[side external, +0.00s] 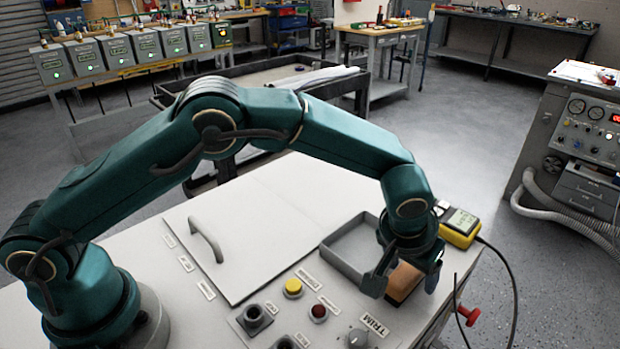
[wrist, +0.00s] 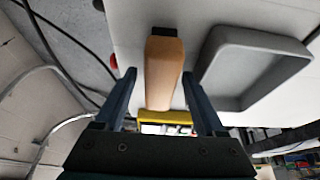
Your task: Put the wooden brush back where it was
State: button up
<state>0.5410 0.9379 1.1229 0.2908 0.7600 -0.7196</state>
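The wooden brush (side external: 404,284), a tan block, lies on the white bench top near its right edge, beside the grey tray (side external: 343,268). In the wrist view the brush (wrist: 163,70) shows end-on between the fingers, with a dark part at its far end. My gripper (side external: 405,283) is down at the brush, one finger on either side of it. In the wrist view my gripper (wrist: 159,76) is open, with a gap visible at the left finger; contact at the right finger cannot be told. The grey tray looks empty.
A yellow meter (side external: 460,226) with a cable stands behind the gripper. A red knob (side external: 468,315) sticks out from the bench side. A panel with a yellow button (side external: 292,287), a red button (side external: 319,312) and a TRIM dial (side external: 357,338) lies in front. A handled white panel (side external: 275,215) is left.

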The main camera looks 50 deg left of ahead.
jog(key=shift+r, duration=0.1)
jog(key=v, duration=1)
jog(key=shift+r, duration=0.4)
jog(key=s+a+r, duration=0.7)
jog(key=s+a, duration=0.1)
jog(key=a, duration=0.4)
jog(key=s+a+f+t, duration=0.1)
jog(key=s+a+f, duration=0.1)
jog(key=s+a, duration=0.4)
jog(key=s, duration=0.4)
jog(key=shift+s+a+f, duration=0.25)
jog(key=shift+f, duration=0.1)
